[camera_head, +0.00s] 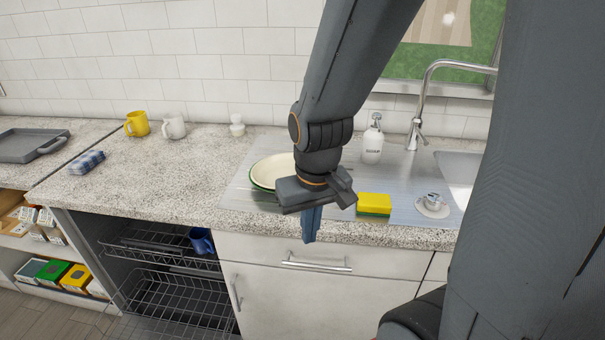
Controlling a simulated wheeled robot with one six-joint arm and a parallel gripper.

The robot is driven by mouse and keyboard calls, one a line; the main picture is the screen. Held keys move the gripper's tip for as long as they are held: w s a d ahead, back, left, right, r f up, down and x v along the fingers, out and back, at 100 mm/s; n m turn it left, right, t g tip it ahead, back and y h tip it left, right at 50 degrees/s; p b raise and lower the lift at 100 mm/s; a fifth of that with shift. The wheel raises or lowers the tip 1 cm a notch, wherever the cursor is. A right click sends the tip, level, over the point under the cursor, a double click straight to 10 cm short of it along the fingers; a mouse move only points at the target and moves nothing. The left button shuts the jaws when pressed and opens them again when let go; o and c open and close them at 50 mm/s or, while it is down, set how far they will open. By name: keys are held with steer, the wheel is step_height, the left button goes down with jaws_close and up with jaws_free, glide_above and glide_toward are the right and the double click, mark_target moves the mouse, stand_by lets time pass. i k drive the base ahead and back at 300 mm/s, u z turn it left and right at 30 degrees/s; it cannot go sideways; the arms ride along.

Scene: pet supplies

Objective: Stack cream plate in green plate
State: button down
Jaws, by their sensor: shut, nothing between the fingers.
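The cream plate (272,171) lies on the metal drainboard area left of the sink. A thin green rim of the green plate (254,183) shows just beneath its left edge, so the cream plate appears to rest in the green one. The right part of both plates is hidden behind my arm. My gripper (311,236) points down in front of the plates, over the counter's front edge. Its blue-grey fingers are shut and empty, and look apart from the plates.
A yellow-green sponge (374,203), a soap bottle (373,145) and a small dish with a metal item (432,205) stand right of my gripper. Mugs (137,123) and a folded cloth (87,162) are at left. An open dish rack (170,285) holds a blue mug (201,240). The counter's left middle is clear.

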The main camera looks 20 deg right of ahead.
mark_target(265, 173)
steer(key=z, duration=1.7)
steer(key=k, duration=0.55)
steer(key=u, duration=1.35)
steer(key=i, duration=0.5)
steer(key=z, duration=0.05)
